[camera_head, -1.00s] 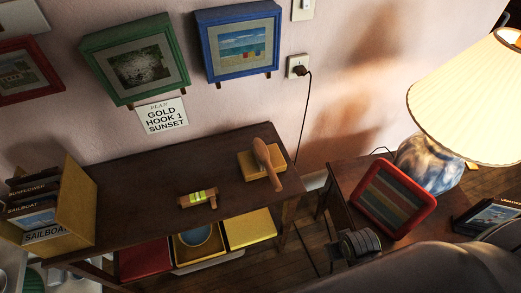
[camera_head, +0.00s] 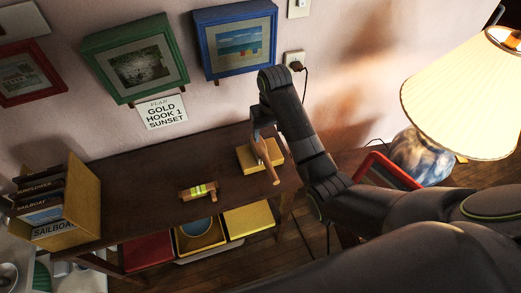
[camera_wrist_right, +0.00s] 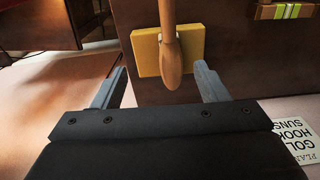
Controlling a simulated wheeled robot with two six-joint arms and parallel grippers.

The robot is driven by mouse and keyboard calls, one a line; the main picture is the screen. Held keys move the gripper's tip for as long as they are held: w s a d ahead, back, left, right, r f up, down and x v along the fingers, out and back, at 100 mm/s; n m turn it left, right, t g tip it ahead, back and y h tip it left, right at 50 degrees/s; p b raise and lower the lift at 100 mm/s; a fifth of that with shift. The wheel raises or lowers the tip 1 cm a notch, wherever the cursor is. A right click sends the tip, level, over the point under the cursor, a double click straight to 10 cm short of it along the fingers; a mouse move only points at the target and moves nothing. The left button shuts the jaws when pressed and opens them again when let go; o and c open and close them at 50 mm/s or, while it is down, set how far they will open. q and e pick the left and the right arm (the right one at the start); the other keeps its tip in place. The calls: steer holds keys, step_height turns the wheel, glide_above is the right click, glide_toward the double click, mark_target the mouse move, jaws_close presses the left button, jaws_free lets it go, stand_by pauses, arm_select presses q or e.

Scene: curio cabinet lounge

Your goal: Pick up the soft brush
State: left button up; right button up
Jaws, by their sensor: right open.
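The soft brush (camera_head: 270,163) looks like a wooden piece with a long handle and a wider end. It lies across a yellow block (camera_head: 245,158) on the dark wooden table, its handle pointing towards the front edge. Bristles cannot be made out. My right gripper (camera_head: 263,137) is over the brush's wider end and hides part of it. In the right wrist view my right gripper (camera_wrist_right: 158,82) is open, with the brush (camera_wrist_right: 170,48) running between and ahead of its fingers. No grip on it shows. My left gripper is out of view.
A wooden piece with yellow-green bands (camera_head: 198,191) lies left on the table (camera_head: 140,187). A yellow book box (camera_head: 85,198) stands at its left end. A lit lamp (camera_head: 468,90) stands right.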

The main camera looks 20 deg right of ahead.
steer(key=w+a+r, duration=0.2)
steer(key=w+r, duration=0.1)
steer(key=b, duration=0.4)
glide_above(262, 150)
step_height(262, 150, down, 4)
step_height(262, 150, down, 7)
steer(key=shift+w+a+r, duration=0.1)
steer(key=shift+w+a, duration=0.05)
steer(key=f, duration=0.2)
steer(key=f+p, duration=0.1)
steer(key=f, duration=0.1)
steer(key=shift+s+f, duration=0.2)
steer(key=shift+f, duration=0.8)
steer(key=c, duration=1.2)
